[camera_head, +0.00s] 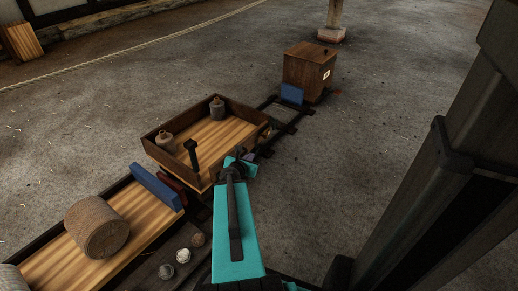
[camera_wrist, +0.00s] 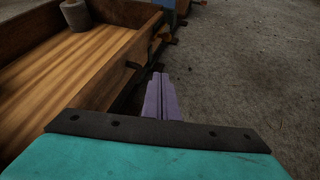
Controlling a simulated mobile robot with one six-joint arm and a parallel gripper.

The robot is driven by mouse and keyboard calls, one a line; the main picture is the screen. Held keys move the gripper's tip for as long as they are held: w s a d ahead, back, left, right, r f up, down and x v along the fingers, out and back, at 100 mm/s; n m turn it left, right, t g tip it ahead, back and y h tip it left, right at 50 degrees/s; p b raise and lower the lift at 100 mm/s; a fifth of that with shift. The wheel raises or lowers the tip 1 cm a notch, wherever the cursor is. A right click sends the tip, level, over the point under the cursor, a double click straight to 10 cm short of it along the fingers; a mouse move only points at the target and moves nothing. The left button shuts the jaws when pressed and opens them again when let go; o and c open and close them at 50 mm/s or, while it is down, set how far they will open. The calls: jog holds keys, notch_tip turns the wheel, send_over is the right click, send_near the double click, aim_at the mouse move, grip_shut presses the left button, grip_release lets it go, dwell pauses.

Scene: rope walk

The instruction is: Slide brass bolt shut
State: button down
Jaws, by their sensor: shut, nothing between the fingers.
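My gripper shows as purple fingers (camera_wrist: 161,95) in the wrist view, pressed together with nothing between them. In the head view my gripper (camera_head: 249,157) is beside the right side of an open wooden tray wagon (camera_head: 158,151). In the wrist view the wagon's side wall (camera_wrist: 118,72) runs just left of the fingers. A small yellowish-brown piece (camera_wrist: 157,42), possibly the brass bolt, shows at the wall's far end, ahead of the fingertips. A dark stub (camera_wrist: 134,65) sticks out of the wall nearer to me. I cannot tell the bolt's position, and I see no contact.
A blue board (camera_head: 157,187) and a bed with a big wooden roll (camera_head: 96,227) lie at lower left. A brown wooden box (camera_head: 308,71) stands beyond. The floor right of the rails is clear.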

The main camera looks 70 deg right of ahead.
jog(key=shift+s+d+r+n+b, duration=0.1)
jog(key=shift+s+d+n+b, duration=0.1)
jog(key=shift+s+d+n, duration=0.25)
jog(key=shift+s+d+r+n+b, duration=0.1)
jog(key=shift+s+d+n+b, duration=0.15)
jog(key=shift+d, duration=0.35)
jog(key=shift+d+f, duration=0.1)
jog(key=shift+d, duration=0.05)
jog(key=d+r+b+x, duration=0.1)
jog(key=r+b+x, duration=0.1)
jog(key=x, duration=1.1)
jog(key=shift+r+b, duration=0.15)
jog(key=shift+b, duration=0.55)
jog(key=shift+w+d, duration=0.1)
